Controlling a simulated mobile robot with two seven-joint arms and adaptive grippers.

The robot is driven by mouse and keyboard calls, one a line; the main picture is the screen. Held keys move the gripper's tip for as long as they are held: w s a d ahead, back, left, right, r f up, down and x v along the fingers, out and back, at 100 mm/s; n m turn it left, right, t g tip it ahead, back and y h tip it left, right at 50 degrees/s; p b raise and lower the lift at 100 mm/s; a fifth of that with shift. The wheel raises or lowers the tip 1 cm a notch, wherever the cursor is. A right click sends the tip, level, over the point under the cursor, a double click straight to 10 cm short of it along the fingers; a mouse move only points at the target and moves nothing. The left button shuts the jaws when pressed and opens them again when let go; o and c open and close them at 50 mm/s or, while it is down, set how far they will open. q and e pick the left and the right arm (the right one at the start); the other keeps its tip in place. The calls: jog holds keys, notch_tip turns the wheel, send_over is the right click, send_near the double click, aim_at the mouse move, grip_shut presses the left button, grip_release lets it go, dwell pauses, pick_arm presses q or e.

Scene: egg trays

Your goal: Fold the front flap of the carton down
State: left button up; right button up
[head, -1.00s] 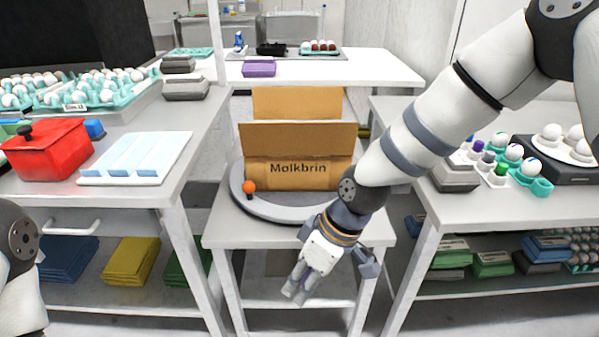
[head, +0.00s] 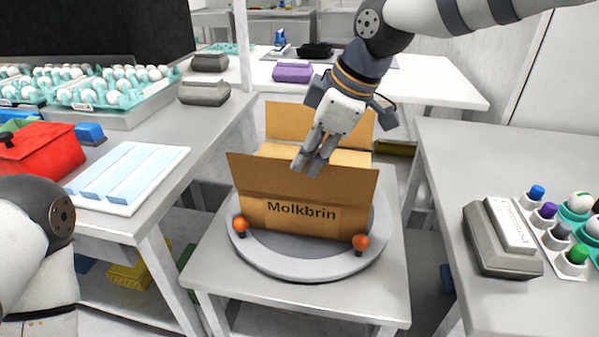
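The brown carton (head: 275,215) marked "Molkbrin" stands on a grey round turntable (head: 290,262). Its front flap (head: 265,176) stands up along the near top edge and leans outward, toward me. Its back flap (head: 288,120) stands up at the far side. Lighter cardboard shows between them, seemingly side flaps lying flat. My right gripper (head: 313,166) points down over the carton, its fingers close together and empty. Its fingertips overlap the front flap's top edge in the picture; I cannot tell whether they touch. My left arm shows at lower left, its gripper out of view.
Orange knobs (head: 361,242) stand on the turntable's near rim. The left table holds a red box (head: 45,152), a light-blue panel (head: 130,175) and egg trays (head: 115,93). The right table holds a grey device (head: 497,240) and coloured cups. A purple block (head: 292,72) lies on the back table.

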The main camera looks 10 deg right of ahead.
aim_at(299, 174)
jog(key=x, duration=0.6)
jog(key=shift+w+f, duration=0.15)
grip_shut()
